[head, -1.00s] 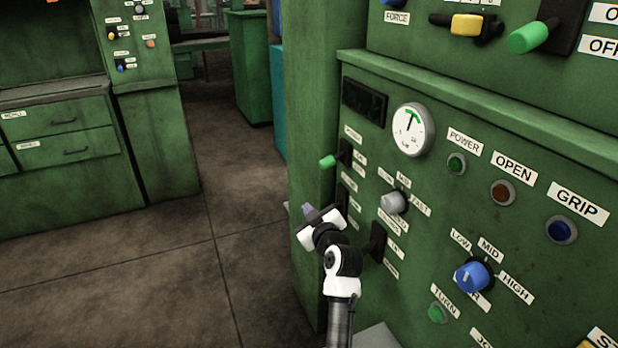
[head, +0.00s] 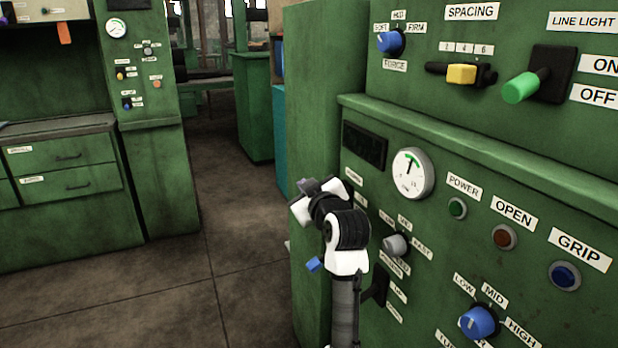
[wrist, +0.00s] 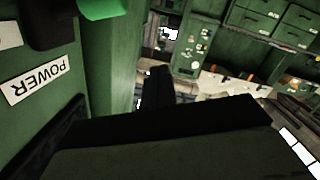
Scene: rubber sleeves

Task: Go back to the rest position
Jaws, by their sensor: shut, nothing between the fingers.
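My arm, white and black, rises at the bottom middle of the head view in front of the left part of the green machine panel (head: 450,215). My gripper (wrist: 158,84) shows in the wrist view as a dark narrow shape beyond a broad dark body. Its fingers are together with nothing between them. In the head view the wrist bends up and left, and the fingertips cannot be made out. The gripper touches no control that I can see.
A blue knob (head: 313,264) sticks out left of my arm, and a grey knob (head: 396,245) sits close on its right. A green-handled lever (head: 525,86) projects at upper right. Open floor (head: 225,250) lies left, before another green cabinet (head: 160,180).

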